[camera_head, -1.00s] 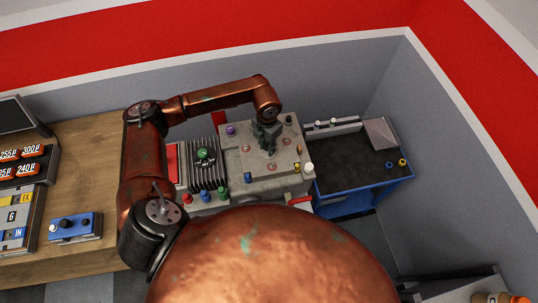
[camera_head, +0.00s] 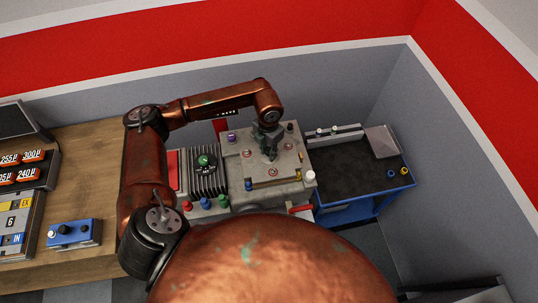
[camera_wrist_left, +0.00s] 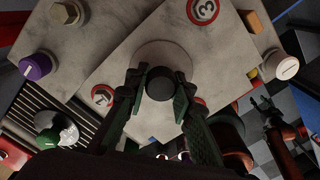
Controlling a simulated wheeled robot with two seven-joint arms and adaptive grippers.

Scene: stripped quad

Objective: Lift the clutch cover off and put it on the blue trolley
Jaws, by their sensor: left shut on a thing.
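The clutch cover (camera_head: 286,162) is a pale grey plate with red-ringed number marks. It sits over the top of the grey engine block (camera_head: 233,180); the head view does not settle how large any gap beneath is. My left gripper (camera_head: 268,152) is above it, shut on its dark central knob (camera_wrist_left: 159,84). In the left wrist view the cover (camera_wrist_left: 130,70) lies between the fingers and the block, turned relative to the block's edges. The blue trolley (camera_head: 365,195) stands right of the block, with a dark top. My right gripper (camera_wrist_left: 264,105) shows low at the right, fingers apart and empty.
Colored knobs line the block, including a purple one (camera_wrist_left: 36,66) and a white one (camera_wrist_left: 287,67). A grey bar (camera_head: 335,133), a tilted grey plate (camera_head: 382,141) and two small rings (camera_head: 398,173) occupy trolley edges. Its middle is clear. A wooden bench (camera_head: 90,130) is left.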

